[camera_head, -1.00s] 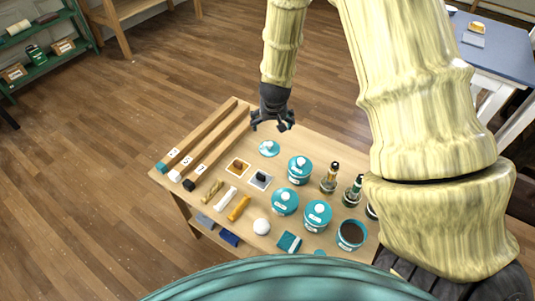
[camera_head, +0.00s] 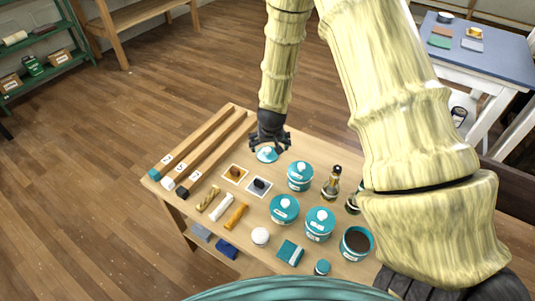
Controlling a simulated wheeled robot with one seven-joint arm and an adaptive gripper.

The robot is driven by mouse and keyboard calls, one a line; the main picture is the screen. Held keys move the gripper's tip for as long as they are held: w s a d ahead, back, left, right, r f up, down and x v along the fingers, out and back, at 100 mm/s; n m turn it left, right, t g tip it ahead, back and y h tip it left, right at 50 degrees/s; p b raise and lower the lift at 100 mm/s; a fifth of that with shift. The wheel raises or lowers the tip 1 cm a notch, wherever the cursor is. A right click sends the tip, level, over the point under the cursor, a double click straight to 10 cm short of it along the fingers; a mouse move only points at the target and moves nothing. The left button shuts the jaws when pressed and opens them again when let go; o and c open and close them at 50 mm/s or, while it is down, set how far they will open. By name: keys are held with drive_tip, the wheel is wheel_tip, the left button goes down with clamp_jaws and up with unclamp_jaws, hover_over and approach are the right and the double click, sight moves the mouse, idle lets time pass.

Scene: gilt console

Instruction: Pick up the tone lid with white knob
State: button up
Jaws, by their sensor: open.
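A small round teal lid with a white knob (camera_head: 267,155) lies flat on the wooden table (camera_head: 322,152), near its far side. My gripper (camera_head: 270,146) points down over the lid with its dark fingers open. Its fingers hide part of the lid's far side. I cannot tell whether they touch it. Teal-lidded pots with white knobs stand nearer to me: one pot (camera_head: 300,176) to the right of the lid, and two more, a left pot (camera_head: 284,209) and a right pot (camera_head: 320,223).
Long wooden bars (camera_head: 209,152) lie left of the lid. Two small cards with dark pieces, an orange-edged one (camera_head: 234,173) and a white one (camera_head: 259,187), lie in front. A bottle (camera_head: 332,184) and an open dark-filled pot (camera_head: 356,243) stand to the right.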

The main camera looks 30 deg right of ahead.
sight(268, 150)
drive_tip(key=shift+a+p+x, duration=0.15)
drive_tip(key=shift+p+x, duration=0.1)
drive_tip(key=shift+x, duration=1.25)
drive_tip(key=shift+a+p+x, duration=0.1)
drive_tip(key=shift+p+x, duration=0.15)
drive_tip(key=shift+x, duration=1.25)
drive_tip(key=shift+w, duration=0.2)
drive_tip(key=shift+s+r, duration=0.1)
drive_tip(key=c, duration=1.3)
drive_tip(key=shift+s, duration=0.1)
drive_tip(key=c, duration=0.3)
